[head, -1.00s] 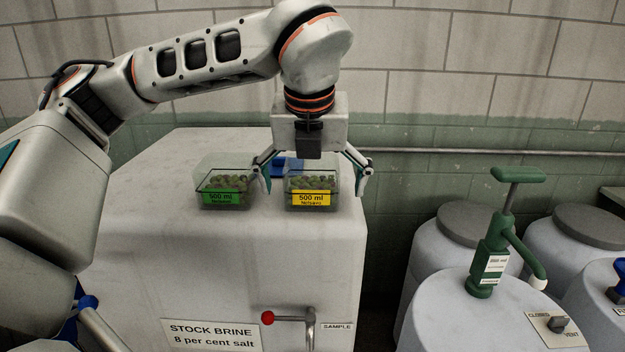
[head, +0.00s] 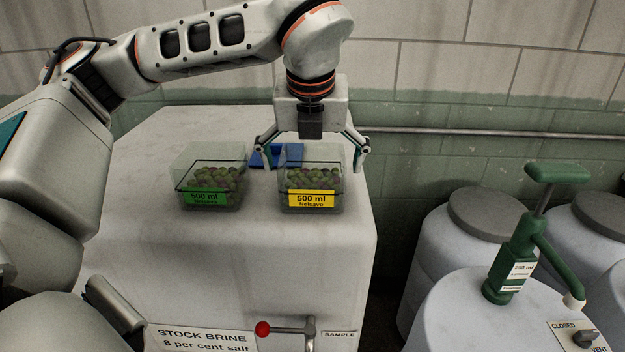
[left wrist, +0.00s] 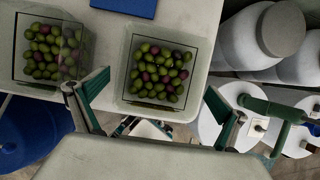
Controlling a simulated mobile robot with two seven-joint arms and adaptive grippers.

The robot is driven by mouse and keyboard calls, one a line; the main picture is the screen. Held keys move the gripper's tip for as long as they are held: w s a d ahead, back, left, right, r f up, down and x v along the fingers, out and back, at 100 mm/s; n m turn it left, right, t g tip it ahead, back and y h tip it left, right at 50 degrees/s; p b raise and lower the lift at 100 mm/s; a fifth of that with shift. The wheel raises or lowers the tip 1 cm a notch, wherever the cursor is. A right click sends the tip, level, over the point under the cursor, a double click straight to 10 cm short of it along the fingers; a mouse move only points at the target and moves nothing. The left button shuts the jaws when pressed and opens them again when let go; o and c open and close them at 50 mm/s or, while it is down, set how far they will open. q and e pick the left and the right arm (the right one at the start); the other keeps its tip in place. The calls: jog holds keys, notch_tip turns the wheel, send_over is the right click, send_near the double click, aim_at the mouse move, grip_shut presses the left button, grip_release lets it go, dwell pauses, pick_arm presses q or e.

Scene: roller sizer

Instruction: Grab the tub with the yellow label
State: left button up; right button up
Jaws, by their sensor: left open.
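The tub with the yellow label (head: 311,199) stands upright on the pale tank top, a clear box holding green and purple olives. In the left wrist view the same tub (left wrist: 157,75) shows from above, beyond the fingertips. My left gripper (head: 313,166) is open, pointing down, its fingers spread to either side of the tub's upper part and slightly behind it. In the left wrist view its two fingers (left wrist: 155,92) stand wide apart with nothing between the pads. I cannot tell whether either finger touches the tub. My right gripper is not in view.
A similar tub with a green label (head: 206,198) stands close on the left, near the left finger. A blue flat object (head: 277,156) lies behind the tubs. A red-knobbed tap (head: 285,328) is on the tank front. Drums and a green pump (head: 520,250) stand right.

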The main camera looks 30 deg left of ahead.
pick_arm(q)
jog(key=x, duration=0.4)
jog(key=shift+w+a+f+p, duration=0.1)
jog(key=shift+f+p, duration=0.2)
jog(key=c, duration=1.4)
